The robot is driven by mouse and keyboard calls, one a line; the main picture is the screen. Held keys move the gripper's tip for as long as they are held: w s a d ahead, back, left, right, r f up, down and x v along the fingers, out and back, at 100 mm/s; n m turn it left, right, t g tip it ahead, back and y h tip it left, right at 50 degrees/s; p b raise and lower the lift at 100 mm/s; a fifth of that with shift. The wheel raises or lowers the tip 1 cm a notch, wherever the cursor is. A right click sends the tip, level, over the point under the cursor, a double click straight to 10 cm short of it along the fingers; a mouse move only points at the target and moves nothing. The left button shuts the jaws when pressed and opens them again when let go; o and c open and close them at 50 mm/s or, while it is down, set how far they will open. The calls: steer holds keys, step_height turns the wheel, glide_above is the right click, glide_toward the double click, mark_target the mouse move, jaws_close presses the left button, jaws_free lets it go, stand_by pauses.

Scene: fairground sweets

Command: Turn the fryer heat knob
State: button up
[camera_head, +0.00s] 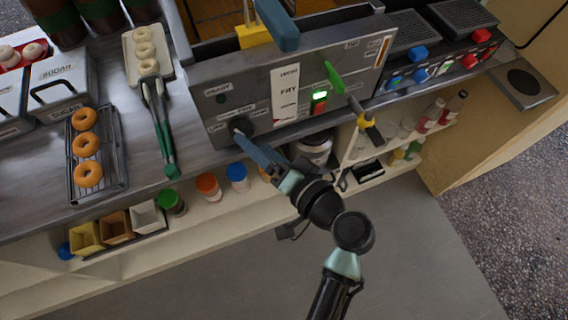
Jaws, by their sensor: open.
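The fryer heat knob (240,126) is a dark round knob low on the left of the grey fryer front panel (222,95). My gripper (252,146) is open, and its blue-grey fingers reach up from the lower right to the knob. The fingertips overlap the knob's lower edge in this view. I cannot tell whether they touch it or stand just in front of it. Part of the knob is hidden behind them.
A yellow-collared handle (365,122) sticks out further right. Shelves with coloured-lid jars (208,186) lie below. A doughnut rack (108,150) and tongs (160,125) lie left.

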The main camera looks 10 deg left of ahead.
steer(key=v, duration=0.9)
steer(key=shift+b, duration=0.35)
